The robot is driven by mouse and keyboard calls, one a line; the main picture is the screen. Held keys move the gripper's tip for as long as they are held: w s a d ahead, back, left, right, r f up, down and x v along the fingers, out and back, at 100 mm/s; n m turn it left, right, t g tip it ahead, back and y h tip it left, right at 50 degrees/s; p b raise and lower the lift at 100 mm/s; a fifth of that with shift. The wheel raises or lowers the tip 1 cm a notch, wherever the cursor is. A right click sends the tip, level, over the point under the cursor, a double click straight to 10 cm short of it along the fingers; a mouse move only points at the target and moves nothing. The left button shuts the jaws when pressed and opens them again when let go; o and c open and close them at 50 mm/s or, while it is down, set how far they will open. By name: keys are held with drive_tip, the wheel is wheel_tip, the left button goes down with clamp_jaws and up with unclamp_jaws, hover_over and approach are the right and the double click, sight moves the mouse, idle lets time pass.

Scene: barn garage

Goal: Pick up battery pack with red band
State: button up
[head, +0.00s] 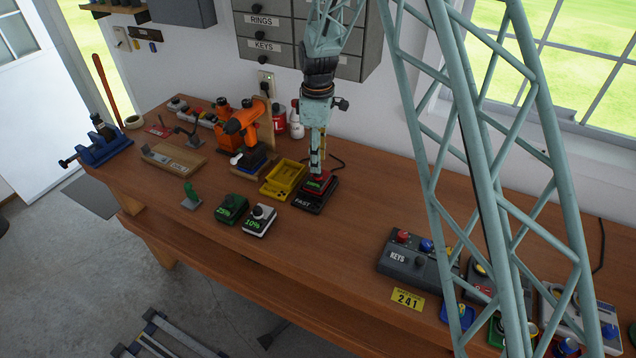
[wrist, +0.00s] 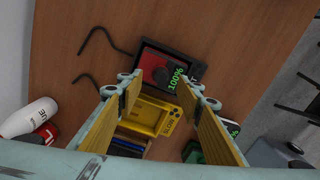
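The battery pack with the red band (head: 321,180) sits in the black charger marked FAST (head: 306,206) on the workbench. In the wrist view the battery pack (wrist: 154,65) shows a red top, a dark knob and a green 100% display, on the black charger (wrist: 187,61). My gripper (head: 317,168) points down just above the pack. In the wrist view my gripper (wrist: 167,90) is open, its yellow-padded fingers apart with nothing between them. The pack lies beyond the fingertips. Contact cannot be told.
An empty yellow charger (head: 284,178) stands left of the black one. A green-banded battery (head: 229,210) and a white-banded one (head: 259,219) stand in front. An orange drill (head: 243,125) and red and white bottles stand behind. A KEYS box (head: 410,261) is right; bench between is clear.

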sight(318, 179)
drive_tip(key=shift+f, duration=0.1)
idle(0.3)
drive_tip(key=shift+f+p, duration=0.35)
drive_tip(key=shift+f, duration=2.15)
clamp_jaws()
